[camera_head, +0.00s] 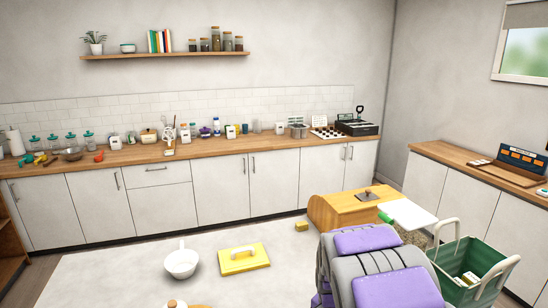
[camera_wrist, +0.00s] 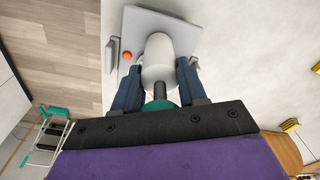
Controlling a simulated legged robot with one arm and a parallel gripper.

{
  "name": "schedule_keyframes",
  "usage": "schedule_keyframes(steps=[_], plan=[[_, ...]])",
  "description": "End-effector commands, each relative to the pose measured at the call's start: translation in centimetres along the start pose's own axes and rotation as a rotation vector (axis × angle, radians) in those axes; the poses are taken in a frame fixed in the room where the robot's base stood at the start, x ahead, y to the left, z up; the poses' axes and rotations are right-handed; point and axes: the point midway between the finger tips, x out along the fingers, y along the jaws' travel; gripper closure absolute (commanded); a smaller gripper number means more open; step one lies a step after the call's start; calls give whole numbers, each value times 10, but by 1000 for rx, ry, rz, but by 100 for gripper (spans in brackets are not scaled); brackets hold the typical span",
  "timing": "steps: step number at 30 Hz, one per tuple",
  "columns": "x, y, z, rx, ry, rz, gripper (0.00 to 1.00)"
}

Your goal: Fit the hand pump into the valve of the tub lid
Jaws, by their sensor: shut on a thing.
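In the wrist view my gripper (camera_wrist: 160,68) is shut on the hand pump (camera_wrist: 158,50), with its blue-grey fingers on either side. The pump has a pale rounded body, a dark rod and a green part close to my palm. Behind it lies the pale grey tub lid (camera_wrist: 135,18), with a small orange disc (camera_wrist: 127,57) near one edge and a grey clip at its side. I cannot tell whether the pump touches the lid, and its tip is hidden. In the head view the white lid (camera_head: 410,213) sits over a tub with speckled contents; my purple arm hides the gripper.
A wooden box (camera_head: 345,212) stands on the pale table behind my arm. A green basket (camera_head: 470,270) with white handles stands at right. Table space between mug and wooden box is partly clear.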

Motion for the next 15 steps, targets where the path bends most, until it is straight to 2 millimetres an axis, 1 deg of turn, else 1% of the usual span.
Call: schedule_keyframes(steps=[10, 11, 15], plan=[[0, 0, 0, 0, 0, 0, 94], [0, 0, 0, 0, 0, 0, 58], [0, 0, 0, 0, 0, 0, 44]])
